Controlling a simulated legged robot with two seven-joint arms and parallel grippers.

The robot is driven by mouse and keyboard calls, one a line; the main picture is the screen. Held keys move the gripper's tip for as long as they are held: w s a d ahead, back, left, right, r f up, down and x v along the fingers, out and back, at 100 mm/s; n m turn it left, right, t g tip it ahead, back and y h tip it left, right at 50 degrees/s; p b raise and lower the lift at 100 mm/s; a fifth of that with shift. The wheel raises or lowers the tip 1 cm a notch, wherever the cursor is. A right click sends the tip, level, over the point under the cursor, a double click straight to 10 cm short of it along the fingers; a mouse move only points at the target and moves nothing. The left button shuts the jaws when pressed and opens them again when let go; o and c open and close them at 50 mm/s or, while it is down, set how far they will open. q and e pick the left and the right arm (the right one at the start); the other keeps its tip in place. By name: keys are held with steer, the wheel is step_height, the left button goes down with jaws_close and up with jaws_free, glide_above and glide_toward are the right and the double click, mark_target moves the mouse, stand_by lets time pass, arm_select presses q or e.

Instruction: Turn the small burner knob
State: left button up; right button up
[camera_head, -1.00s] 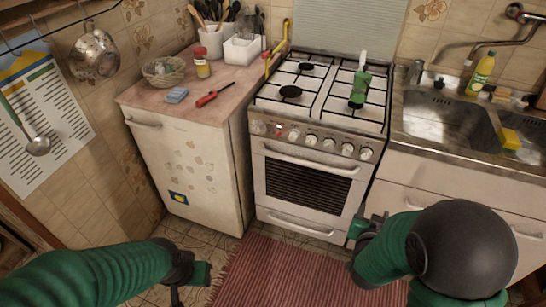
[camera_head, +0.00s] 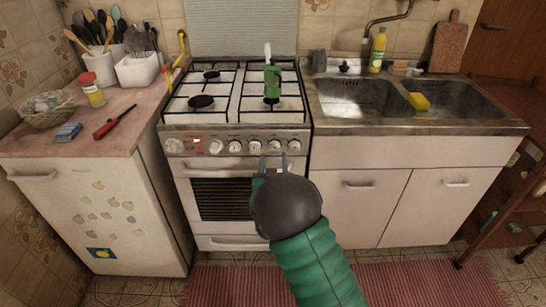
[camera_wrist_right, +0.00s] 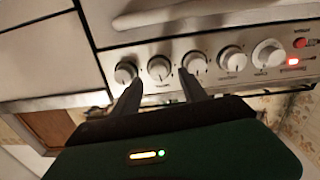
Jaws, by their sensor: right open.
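The stove's front panel (camera_head: 225,147) carries a row of round light knobs; I cannot tell which belongs to the small burner. My right gripper (camera_head: 274,163) is open, with its two fingers pointing up at the panel's right part. The second knob from the right (camera_head: 274,146) lies just beyond the gap between the fingers. In the right wrist view, which looks turned over, that knob (camera_wrist_right: 159,68) shows between the open fingertips (camera_wrist_right: 160,79). Contact cannot be told. Another knob (camera_wrist_right: 195,63) is close to one fingertip. My left gripper is out of view.
The oven handle (camera_head: 222,163) runs below the knobs, close to my gripper. A red light (camera_wrist_right: 293,62) glows on the panel. The counter (camera_head: 135,95) is left and the sink (camera_head: 355,97) right.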

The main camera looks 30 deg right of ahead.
mark_target(275, 150)
steer(key=x, duration=0.3)
steer(key=shift+w+d, duration=0.25)
steer(key=shift+d, duration=0.05)
